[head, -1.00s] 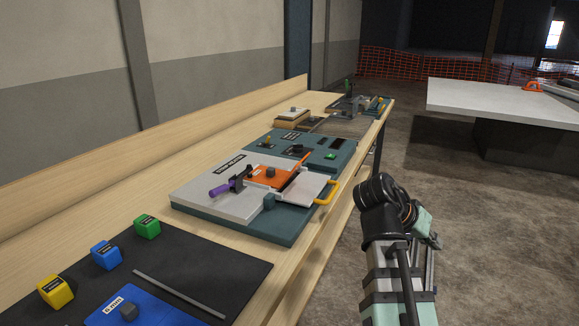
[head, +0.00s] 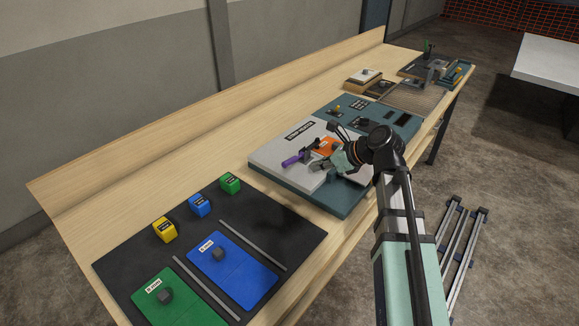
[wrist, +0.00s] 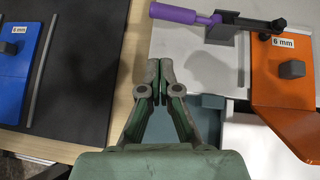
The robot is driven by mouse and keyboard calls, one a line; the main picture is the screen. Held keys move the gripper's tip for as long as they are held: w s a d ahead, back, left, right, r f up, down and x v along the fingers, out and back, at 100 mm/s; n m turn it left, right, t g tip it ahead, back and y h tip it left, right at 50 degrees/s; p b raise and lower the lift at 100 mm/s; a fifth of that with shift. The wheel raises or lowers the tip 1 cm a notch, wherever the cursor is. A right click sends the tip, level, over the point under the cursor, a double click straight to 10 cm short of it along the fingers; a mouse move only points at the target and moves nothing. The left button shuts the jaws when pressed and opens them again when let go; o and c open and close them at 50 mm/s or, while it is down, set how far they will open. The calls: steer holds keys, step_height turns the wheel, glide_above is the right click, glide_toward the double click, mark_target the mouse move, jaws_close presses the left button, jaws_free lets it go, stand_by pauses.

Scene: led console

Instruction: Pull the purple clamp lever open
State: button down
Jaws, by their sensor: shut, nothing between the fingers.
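The purple clamp lever (head: 293,161) lies on the pale top of the clamp station (head: 275,152), with its handle pointing left. In the wrist view the purple handle (wrist: 185,14) is at the top, joined to a dark clamp bracket (wrist: 228,38) on its right. An orange plate (wrist: 283,85) marked 6 mm sits right of the bracket. My gripper (wrist: 159,62) is shut and empty, below and left of the handle in the wrist view, apart from it. In the head view my gripper (head: 318,168) is near the front of the station, close to the lever.
A black mat (head: 118,262) left of the station holds yellow (head: 164,230), blue (head: 199,205) and green (head: 230,183) blocks, plus blue (head: 240,275) and green (head: 172,308) plates. A teal panel (head: 393,118) stands behind the station. The wooden bench between mat and back board is clear.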

mark_target(293, 161)
steer(key=shift+w+a+r+m, duration=0.1)
steer(key=shift+a+r+m, duration=0.2)
steer(key=shift+m, duration=0.4)
steer(key=shift+w+m+y, duration=0.15)
steer(key=shift+m+y, duration=0.15)
steer(key=shift+m, duration=0.3)
steer(key=p+x, duration=0.1)
steer(key=x, duration=0.8)
steer(key=shift+w+a+f+p, duration=0.2)
steer(key=shift+w+f+p, duration=0.05)
steer(key=shift+p, duration=0.05)
steer(key=shift+r, duration=0.1)
